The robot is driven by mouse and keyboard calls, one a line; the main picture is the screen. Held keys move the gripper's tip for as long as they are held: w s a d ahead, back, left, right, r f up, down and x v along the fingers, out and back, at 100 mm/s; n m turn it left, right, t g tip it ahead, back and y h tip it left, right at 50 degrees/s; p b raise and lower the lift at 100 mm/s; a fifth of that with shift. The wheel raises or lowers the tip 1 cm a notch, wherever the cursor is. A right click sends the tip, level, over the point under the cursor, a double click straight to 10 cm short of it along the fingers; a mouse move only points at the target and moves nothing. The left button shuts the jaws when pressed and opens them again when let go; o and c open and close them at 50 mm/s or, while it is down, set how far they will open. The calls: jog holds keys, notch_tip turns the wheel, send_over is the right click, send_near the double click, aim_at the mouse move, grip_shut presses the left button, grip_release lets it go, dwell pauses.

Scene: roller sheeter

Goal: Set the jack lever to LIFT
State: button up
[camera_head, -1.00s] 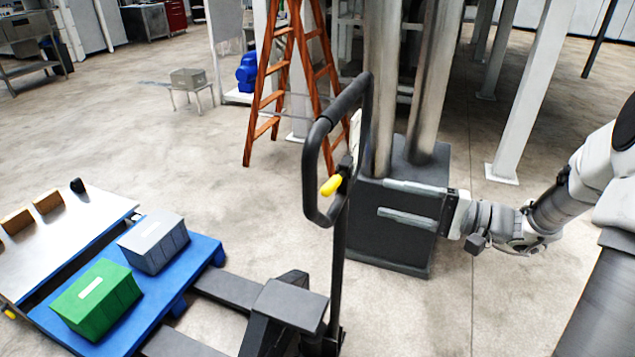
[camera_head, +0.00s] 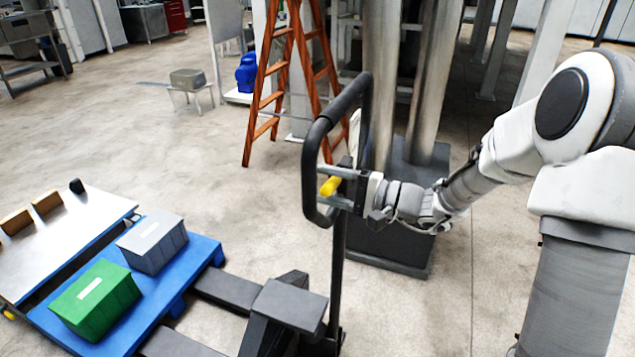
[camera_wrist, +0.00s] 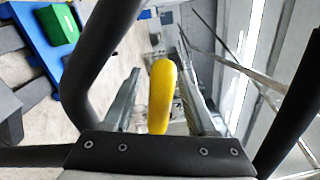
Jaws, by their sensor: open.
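The jack lever (camera_head: 330,186) is a short yellow grip inside the black loop handle (camera_head: 311,165) of the pallet jack. My gripper (camera_head: 335,187) is at the loop, its two fingers reaching in from the right. The black loop (camera_wrist: 95,65) passes on both sides of the fingers. No lever position marks can be read.
The jack's forks (camera_head: 228,291) run under a blue pallet (camera_head: 205,252) with a green box (camera_head: 95,300) and a grey box (camera_head: 152,242). A dark column base (camera_head: 390,240) stands behind the handle. An orange ladder (camera_head: 268,100) stands farther back.

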grip_shut()
dwell(1.4)
